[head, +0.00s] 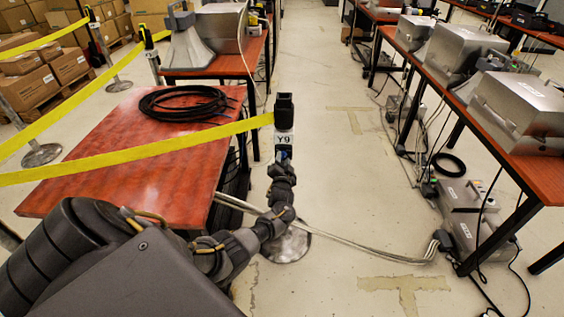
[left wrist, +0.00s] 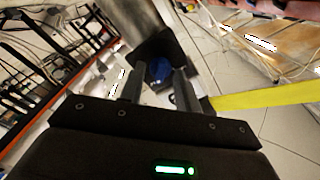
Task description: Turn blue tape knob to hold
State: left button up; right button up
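A belt post head (head: 284,110), black on top with a white "Y9" label (head: 284,139), stands in the middle of the head view. Yellow tape (head: 130,157) runs from it to the left. A blue knob (left wrist: 158,70) shows in the left wrist view, with only a little blue in the head view. My left gripper (left wrist: 159,84) is open, with one finger on each side of the knob; contact is not clear. In the head view, my left gripper (head: 284,165) is just below the label. My right gripper is not in view.
A red table (head: 120,175) with coiled black cable (head: 185,103) stands left, close to my left arm. The post's round base (head: 287,245) and a cable bundle (head: 350,246) lie on the floor. Tables with metal cases (head: 520,108) stand right.

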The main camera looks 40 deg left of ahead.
pick_arm(q)
jog(key=p+v, duration=0.1)
jog(key=v, duration=0.9)
jog(key=shift+s+d+p, duration=0.25)
jog(key=shift+s+p, duration=0.05)
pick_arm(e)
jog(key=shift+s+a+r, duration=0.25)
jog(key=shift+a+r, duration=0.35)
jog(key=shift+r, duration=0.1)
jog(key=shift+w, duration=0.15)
